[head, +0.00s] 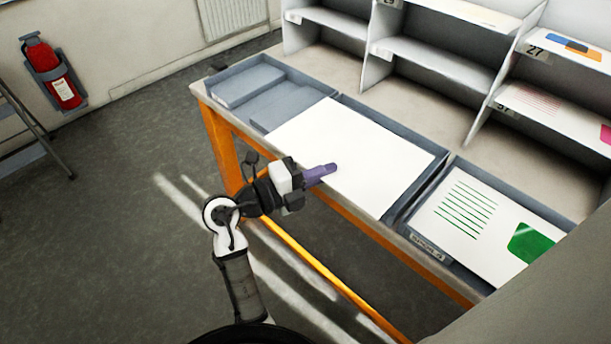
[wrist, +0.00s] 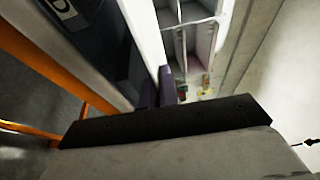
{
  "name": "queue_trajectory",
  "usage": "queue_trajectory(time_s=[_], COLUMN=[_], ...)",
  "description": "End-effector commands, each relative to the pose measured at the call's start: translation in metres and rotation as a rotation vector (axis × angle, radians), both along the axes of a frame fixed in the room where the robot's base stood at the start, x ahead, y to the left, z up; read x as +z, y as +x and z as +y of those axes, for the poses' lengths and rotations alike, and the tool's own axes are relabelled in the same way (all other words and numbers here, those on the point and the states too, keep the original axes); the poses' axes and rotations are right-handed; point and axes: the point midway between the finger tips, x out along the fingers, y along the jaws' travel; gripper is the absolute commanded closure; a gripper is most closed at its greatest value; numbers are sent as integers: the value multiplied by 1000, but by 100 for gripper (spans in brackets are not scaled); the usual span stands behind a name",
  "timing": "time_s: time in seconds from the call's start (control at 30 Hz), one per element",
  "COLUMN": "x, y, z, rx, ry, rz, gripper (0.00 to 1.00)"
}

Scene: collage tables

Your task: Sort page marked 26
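A blank white page (head: 365,145) lies flat at the middle tray (head: 428,172), covering its left and front rims. No number shows on the page's visible face, so I cannot read a 26. My gripper (head: 322,172), with purple fingers, is at the middle of the page's front edge. The fingers (wrist: 173,88) look close together at the page's edge (wrist: 148,35) in the wrist view and appear shut on it. How high the page sits above the tray is hard to tell. The shelf unit (head: 430,60) stands behind, with a 27 label at upper right.
A grey-blue tray (head: 262,92) is at left. A right tray (head: 428,243) holds a page with green lines and a green shape (head: 495,225). Some shelf compartments hold printed pages (head: 545,105). A fire extinguisher (head: 52,75) and ladder (head: 35,140) are at far left. Floor left is clear.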

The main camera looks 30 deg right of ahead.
Motion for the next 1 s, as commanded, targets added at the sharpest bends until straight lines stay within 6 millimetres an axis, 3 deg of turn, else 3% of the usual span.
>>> queue_trajectory(time_s=[0.33,0.4,0.6,1.0], x=[5,-18,-38,-53], y=[17,19,20,21], z=[-54,-54,-57,-60], rx=[-3,1,1,1], ry=[1,-1,-1,0], rz=[3,0,-1,0], gripper=[100,100,100,100])
